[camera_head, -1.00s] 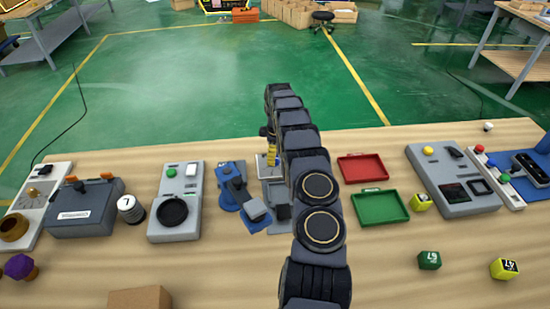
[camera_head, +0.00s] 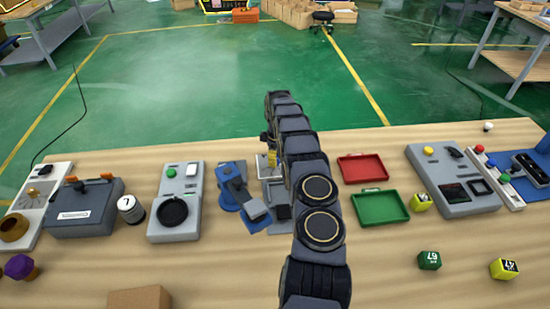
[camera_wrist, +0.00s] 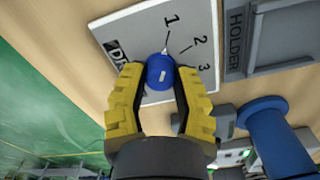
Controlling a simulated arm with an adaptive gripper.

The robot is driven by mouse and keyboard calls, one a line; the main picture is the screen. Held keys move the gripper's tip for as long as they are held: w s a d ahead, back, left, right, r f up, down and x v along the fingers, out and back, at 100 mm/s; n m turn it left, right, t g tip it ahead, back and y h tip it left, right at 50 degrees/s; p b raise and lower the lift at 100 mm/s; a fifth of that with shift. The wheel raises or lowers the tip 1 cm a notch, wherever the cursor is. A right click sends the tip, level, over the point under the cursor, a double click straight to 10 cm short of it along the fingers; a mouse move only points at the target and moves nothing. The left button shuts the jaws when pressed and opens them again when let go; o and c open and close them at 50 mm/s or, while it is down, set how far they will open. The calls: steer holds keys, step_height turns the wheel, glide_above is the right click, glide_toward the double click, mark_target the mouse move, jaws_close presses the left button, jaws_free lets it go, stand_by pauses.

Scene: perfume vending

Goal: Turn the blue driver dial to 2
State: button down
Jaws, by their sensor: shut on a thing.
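The blue driver dial (camera_wrist: 160,70) stands on a light grey plate (camera_wrist: 200,22) marked 1, 2 and 3, in the wrist view. Its white pointer points up towards the 1, left of the line for 2. My gripper (camera_wrist: 159,80) is shut on the dial, one yellow fingertip on each side. In the head view my gripper (camera_head: 271,158) is at the far middle of the table, partly behind my arm. The dial is hidden there.
A grey HOLDER panel (camera_wrist: 280,35) and a blue cylindrical part (camera_wrist: 275,135) are close on the right in the wrist view. In the head view a blue device (camera_head: 230,188) stands left of my arm, with red (camera_head: 363,168) and green (camera_head: 380,206) trays on the right.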

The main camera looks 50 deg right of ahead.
steer(key=shift+a, duration=0.1)
steer(key=m, duration=0.3)
steer(key=shift+f+m, duration=0.1)
steer(key=shift+m, duration=2.1)
steer(key=c, duration=0.7)
jaws_free()
step_height(320, 180, up, 12)
